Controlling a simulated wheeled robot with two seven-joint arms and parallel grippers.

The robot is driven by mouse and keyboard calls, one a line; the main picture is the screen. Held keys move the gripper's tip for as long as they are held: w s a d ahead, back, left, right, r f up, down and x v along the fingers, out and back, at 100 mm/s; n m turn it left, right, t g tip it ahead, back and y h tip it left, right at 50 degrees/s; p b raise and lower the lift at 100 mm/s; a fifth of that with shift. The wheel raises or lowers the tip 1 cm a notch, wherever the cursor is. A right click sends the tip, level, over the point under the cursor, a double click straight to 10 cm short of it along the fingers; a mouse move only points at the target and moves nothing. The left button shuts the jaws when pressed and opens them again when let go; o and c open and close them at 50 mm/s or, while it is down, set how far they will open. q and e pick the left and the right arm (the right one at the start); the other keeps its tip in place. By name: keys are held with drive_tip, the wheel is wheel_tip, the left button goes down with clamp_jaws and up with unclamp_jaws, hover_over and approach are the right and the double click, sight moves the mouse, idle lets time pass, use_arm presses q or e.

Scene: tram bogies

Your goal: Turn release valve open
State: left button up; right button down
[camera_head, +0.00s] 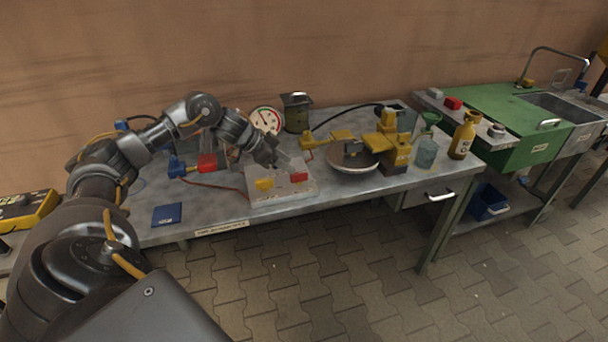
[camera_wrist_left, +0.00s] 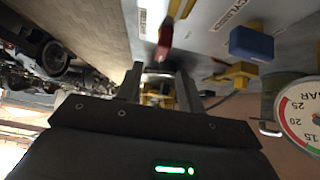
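A pale grey block (camera_head: 283,190) sits at the table's front edge, with a yellow handle (camera_head: 264,184) on its left and a red handle (camera_head: 299,177) on its right. My left gripper (camera_head: 284,163) is just above and behind the block, close to the red handle. In the left wrist view its two fingers (camera_wrist_left: 158,78) stand apart, open, with a red handle (camera_wrist_left: 165,38) just beyond the tips. I see no contact. A yellow part below that handle is partly hidden by the fingers. My right gripper is not in view.
A dial gauge (camera_head: 266,121) and a dark green canister (camera_head: 297,112) stand behind the block. A yellow device with a round pan (camera_head: 354,163) is close on the right. A blue and red fitting (camera_head: 192,165) lies left. Bare tabletop (camera_head: 215,205) shows at front left.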

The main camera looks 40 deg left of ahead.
sight(299, 173)
use_arm(q)
drive_tip(key=shift+s+f, duration=0.15)
drive_tip(key=shift+s, duration=0.05)
drive_tip(key=shift+x, duration=3.3)
drive_tip(key=shift+a, duration=0.15)
drive_tip(key=shift+c, duration=0.5)
clamp_jaws()
